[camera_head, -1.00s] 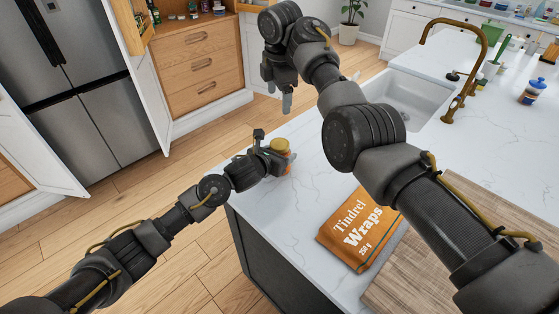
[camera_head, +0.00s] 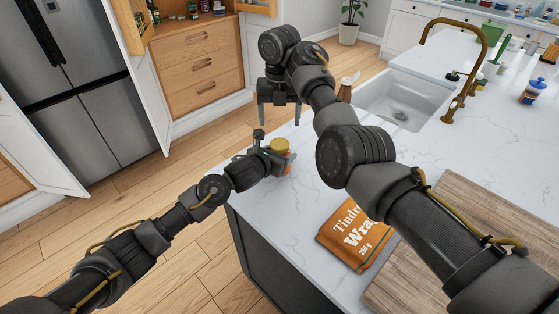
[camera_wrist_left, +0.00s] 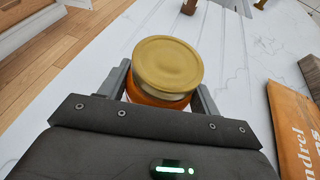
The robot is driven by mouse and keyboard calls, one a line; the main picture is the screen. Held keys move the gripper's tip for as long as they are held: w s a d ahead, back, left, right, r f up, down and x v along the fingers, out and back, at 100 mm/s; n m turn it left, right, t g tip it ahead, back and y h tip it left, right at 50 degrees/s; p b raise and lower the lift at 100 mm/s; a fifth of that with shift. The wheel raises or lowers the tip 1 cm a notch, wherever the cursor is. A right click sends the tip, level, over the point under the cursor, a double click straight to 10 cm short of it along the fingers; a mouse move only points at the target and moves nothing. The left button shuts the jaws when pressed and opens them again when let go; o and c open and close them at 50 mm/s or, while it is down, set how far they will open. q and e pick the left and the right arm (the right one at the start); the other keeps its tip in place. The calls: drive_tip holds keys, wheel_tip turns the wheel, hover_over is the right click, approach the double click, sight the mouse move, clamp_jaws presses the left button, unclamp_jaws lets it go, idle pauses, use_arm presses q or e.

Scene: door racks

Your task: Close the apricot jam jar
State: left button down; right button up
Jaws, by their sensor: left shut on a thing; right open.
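The apricot jam jar (camera_head: 281,152) stands on the white counter near its far left edge, with orange contents. Its gold lid (camera_wrist_left: 167,66) sits on top in the left wrist view; I cannot tell how tightly it is on. My left gripper (camera_head: 276,160) is shut around the jar's body below the lid, with one finger on each side in the left wrist view (camera_wrist_left: 162,92). My right gripper (camera_head: 279,114) is open and empty, pointing down, above and beyond the jar in the head view. The jar's lower part is partly hidden by the left gripper.
An orange Tindrel Wraps packet (camera_head: 355,235) lies on the counter by a wooden board (camera_head: 440,240). A brown bottle (camera_head: 346,90) stands near the sink (camera_head: 400,97), behind my right arm. The counter around the jar is clear.

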sight(280, 144)
drive_tip(key=shift+f, duration=4.05)
drive_tip(key=c, duration=1)
drive_tip(key=shift+c, duration=0.2)
drive_tip(key=m, duration=1.6)
